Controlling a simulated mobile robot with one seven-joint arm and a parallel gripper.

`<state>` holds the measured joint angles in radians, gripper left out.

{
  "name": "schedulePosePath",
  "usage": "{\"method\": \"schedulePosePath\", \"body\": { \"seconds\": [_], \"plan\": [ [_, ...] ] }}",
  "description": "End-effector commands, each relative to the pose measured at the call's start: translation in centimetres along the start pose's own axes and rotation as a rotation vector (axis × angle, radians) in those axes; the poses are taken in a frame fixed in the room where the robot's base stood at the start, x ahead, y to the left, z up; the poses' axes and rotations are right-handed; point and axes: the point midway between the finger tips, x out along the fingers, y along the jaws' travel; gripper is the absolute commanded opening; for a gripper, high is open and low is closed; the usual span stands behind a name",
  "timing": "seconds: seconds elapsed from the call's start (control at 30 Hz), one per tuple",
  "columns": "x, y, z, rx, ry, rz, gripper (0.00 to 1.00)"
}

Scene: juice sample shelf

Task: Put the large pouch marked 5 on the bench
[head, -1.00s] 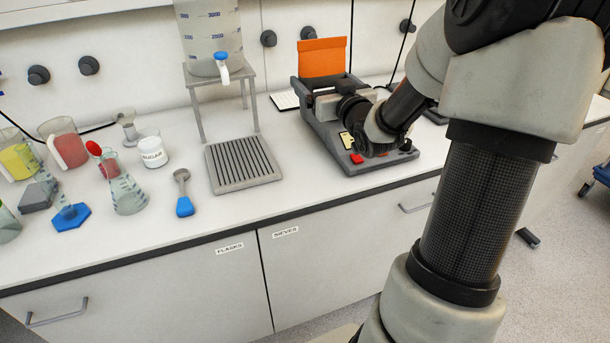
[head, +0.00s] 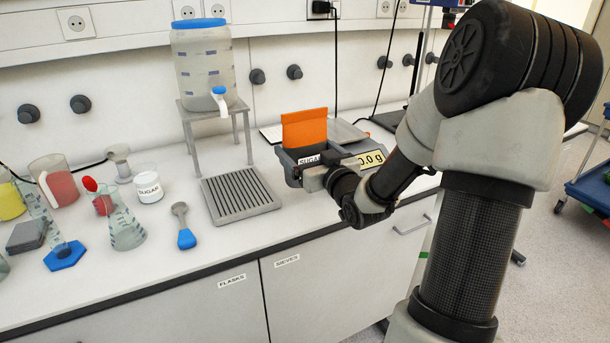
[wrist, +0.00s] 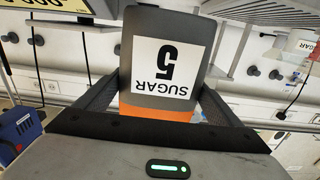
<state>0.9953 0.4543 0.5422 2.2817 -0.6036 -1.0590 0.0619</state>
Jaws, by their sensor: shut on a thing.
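My gripper (wrist: 160,95) is shut on the pouch, one mesh finger on each side. In the head view my gripper (head: 312,172) hides most of its lower body. The pouch is upright beside a yellow 0.0 g display (head: 372,158). I cannot tell whether its base touches anything. The white bench (head: 120,275) runs along the wall.
A slatted tray (head: 240,195) lies left of the pouch, below a stand with a water container (head: 203,65). A blue-handled spoon (head: 184,228), a sugar jar (head: 149,187) and several flasks and beakers stand further left. Bare bench lies in front of the tray.

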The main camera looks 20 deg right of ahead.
Motion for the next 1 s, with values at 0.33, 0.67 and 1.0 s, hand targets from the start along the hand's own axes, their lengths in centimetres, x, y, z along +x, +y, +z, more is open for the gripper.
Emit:
{"method": "schedulePosePath", "body": {
  "seconds": [0.33,0.67,1.0],
  "plan": [
    [0.1,0.0,2.7,0.0,0.006,0.0,0.35],
    [0.1,0.0,4.5,-0.004,0.009,0.0,0.35],
    [0.0,0.0,5.0,-0.001,0.002,0.0,1.0]
  ]
}}
